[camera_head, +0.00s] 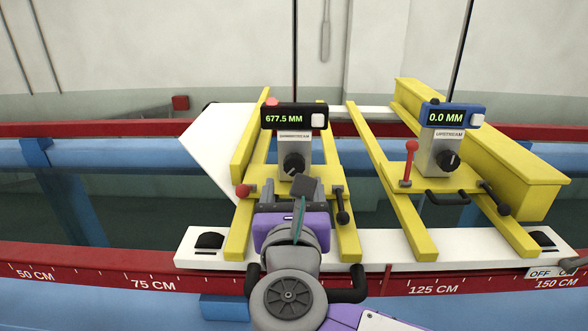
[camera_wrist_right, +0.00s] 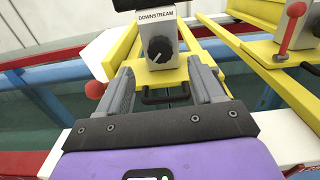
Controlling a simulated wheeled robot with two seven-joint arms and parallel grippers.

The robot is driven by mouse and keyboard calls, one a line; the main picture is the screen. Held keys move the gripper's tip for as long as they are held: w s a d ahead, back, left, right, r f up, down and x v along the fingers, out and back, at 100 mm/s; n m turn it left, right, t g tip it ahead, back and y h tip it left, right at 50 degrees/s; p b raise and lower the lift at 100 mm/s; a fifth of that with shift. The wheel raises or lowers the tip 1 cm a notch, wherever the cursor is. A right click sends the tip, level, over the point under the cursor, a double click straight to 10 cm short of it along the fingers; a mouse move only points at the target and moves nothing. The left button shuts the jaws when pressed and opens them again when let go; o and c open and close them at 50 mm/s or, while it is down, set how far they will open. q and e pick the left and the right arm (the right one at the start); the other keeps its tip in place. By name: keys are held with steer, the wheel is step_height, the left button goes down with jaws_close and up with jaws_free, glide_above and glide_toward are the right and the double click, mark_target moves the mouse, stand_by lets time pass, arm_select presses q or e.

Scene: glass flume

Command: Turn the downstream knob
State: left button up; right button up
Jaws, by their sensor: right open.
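The downstream knob (camera_head: 293,164) is a black dial with a white pointer on a grey post labelled DOWNSTREAM. It also shows in the right wrist view (camera_wrist_right: 159,49), beyond my fingertips. Above it a black display (camera_head: 294,117) reads 677.5 MM. My right gripper (camera_head: 291,190) is in front of and below the knob, with its purple body toward me. In the right wrist view its two grey fingers (camera_wrist_right: 161,82) are spread apart with nothing between them, and the knob lies ahead of the gap, apart from the fingers. My left gripper is not in view.
The upstream post with its own black knob (camera_head: 448,161) and a blue display (camera_head: 455,115) reading 0.0 MM stands to the right. Yellow rails (camera_head: 415,225) rest on a white carriage over the flume's red scale rail (camera_head: 110,280).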

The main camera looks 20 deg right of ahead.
mark_target(294, 165)
steer(key=p+x, duration=0.1)
steer(key=x, duration=0.6)
steer(key=shift+w, duration=0.1)
steer(key=shift+c, duration=0.2)
steer(key=c, duration=0.9)
steer(key=shift+f, duration=0.1)
steer(key=shift+c, duration=0.6)
steer(key=o, duration=1.1)
steer(key=shift+c, duration=0.2)
steer(key=b+v, duration=0.1)
steer(key=v, duration=0.6)
steer(key=shift+s, duration=0.3)
